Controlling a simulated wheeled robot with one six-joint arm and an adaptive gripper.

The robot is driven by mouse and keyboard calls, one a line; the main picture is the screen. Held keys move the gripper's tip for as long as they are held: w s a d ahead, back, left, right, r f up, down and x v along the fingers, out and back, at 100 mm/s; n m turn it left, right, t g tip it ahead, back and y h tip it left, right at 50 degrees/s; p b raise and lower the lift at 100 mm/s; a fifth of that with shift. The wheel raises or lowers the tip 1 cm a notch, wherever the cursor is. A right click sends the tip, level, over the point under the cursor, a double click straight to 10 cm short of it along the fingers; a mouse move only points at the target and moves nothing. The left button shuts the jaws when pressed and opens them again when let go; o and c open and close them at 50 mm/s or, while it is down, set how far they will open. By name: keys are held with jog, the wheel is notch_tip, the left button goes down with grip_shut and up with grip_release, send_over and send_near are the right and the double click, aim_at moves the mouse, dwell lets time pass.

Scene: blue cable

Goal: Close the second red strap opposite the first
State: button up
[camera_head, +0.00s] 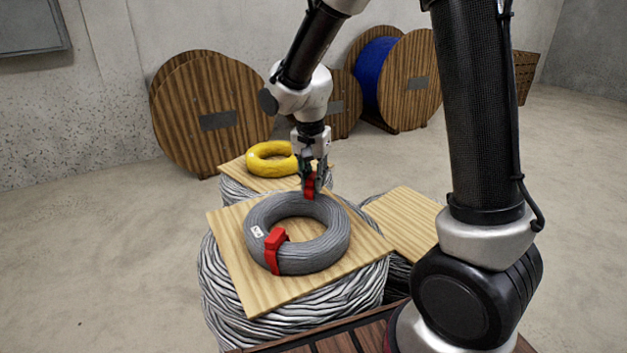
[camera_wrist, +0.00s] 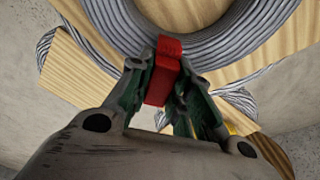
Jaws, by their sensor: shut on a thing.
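A grey cable coil (camera_head: 333,243) lies flat on a square wooden board (camera_head: 235,262). The first red strap (camera_head: 273,250) is wrapped around the coil's near left side, beside a small white label. The second red strap (camera_head: 309,187) is at the coil's far side, between the fingers of my gripper (camera_head: 312,180). In the wrist view my gripper (camera_wrist: 165,95) is shut on the red strap (camera_wrist: 162,72), whose upper end overlaps the edge of the grey coil (camera_wrist: 215,35). I cannot tell whether the strap encircles the coil there.
A yellow coil (camera_head: 268,160) lies on another board just behind my gripper. A bare wooden board (camera_head: 408,222) is at the right. Large wooden reels (camera_head: 208,110) stand along the back wall, one with blue cable (camera_head: 374,78). The floor at left is clear.

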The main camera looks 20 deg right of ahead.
jog(key=shift+f, duration=0.15)
jog(key=shift+f, duration=0.7)
dwell(0.9)
jog(key=shift+r, duration=0.4)
jog(key=shift+r, duration=0.25)
dwell(1.0)
jog(key=shift+f, duration=0.7)
jog(key=shift+f, duration=0.15)
dwell(0.4)
jog(key=shift+r, duration=0.6)
